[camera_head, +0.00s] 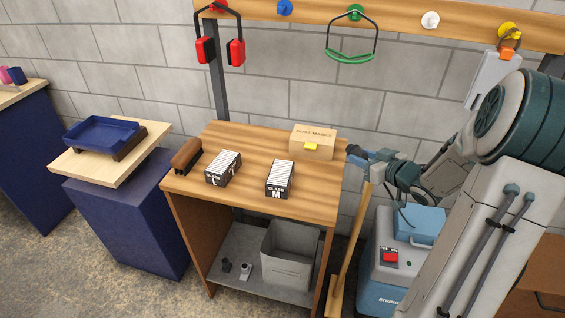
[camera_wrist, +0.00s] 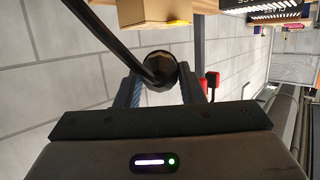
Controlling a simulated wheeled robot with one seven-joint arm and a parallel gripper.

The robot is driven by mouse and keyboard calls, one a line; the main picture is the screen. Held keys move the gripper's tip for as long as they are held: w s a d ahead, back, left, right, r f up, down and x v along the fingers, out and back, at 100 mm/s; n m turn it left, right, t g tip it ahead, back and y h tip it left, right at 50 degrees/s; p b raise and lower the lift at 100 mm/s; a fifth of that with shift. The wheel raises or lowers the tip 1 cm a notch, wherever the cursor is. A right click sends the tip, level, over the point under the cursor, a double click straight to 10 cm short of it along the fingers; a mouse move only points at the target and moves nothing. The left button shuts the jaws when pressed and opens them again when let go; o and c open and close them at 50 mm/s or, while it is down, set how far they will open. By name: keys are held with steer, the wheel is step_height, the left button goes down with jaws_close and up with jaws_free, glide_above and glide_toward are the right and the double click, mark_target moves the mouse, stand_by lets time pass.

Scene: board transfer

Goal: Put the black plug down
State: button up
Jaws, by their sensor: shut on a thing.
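My gripper (camera_head: 360,155) is at the right end of the wooden workbench, beside the dust masks box and above the machine on the floor. In the wrist view the two fingers (camera_wrist: 160,90) are shut on the black plug (camera_wrist: 160,70), which looks round and dark. A dark cord or hose runs from the plug to the upper left of that view. In the head view the plug (camera_head: 352,150) is a small dark shape at the fingertips, clear of the bench top.
The bench (camera_head: 250,198) carries a dust masks box (camera_head: 312,145), class L (camera_head: 222,169) and class M (camera_head: 279,180) boxes, and a brown brush (camera_head: 186,156). A grey bin (camera_head: 287,255) stands on its lower shelf. The blue-grey machine (camera_head: 385,270) and a wooden handle (camera_head: 350,245) stand right of the bench.

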glide_above(320, 195)
step_height(320, 195, down, 6)
steer(key=shift+f, duration=2.25)
steer(key=shift+f+b, duration=0.3)
steer(key=shift+b, duration=0.1)
steer(key=o, duration=1)
steer(key=shift+r, duration=0.1)
steer(key=shift+r, duration=0.1)
